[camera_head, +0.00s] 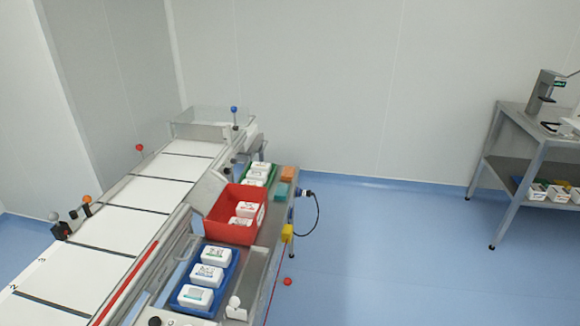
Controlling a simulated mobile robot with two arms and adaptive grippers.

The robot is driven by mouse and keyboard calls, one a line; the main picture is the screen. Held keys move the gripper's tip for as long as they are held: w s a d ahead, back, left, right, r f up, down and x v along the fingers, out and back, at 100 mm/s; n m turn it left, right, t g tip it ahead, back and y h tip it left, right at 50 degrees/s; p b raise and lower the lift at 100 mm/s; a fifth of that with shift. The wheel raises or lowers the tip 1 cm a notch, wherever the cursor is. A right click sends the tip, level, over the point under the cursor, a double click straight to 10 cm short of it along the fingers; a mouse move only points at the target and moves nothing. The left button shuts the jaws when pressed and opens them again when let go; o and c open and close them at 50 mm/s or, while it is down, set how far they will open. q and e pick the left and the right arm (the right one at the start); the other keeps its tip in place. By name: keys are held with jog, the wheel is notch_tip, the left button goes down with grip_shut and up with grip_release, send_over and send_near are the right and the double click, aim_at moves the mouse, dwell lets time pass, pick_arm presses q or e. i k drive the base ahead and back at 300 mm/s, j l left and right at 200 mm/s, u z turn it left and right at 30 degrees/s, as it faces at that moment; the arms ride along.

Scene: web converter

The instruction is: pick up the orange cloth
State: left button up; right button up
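A small orange folded piece (287,173), which looks like the orange cloth, lies at the far end of the metal side table (268,228). It is just right of the green tray (247,176). A teal folded piece (281,190) lies directly in front of it. Neither of my grippers shows in the head view, and nothing is seen touching the orange piece.
A red bin (225,228) and a blue tray (187,293) with white boxes stand nearer on the table. A yellow item (287,233) and a black cable (318,213) are at its right edge. The blue floor (390,255) is open towards a workbench (530,125).

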aim_at(288, 173)
jog(key=i+l+u, duration=0.25)
jog(key=i+l, duration=1.45)
jog(key=i, duration=0.15)
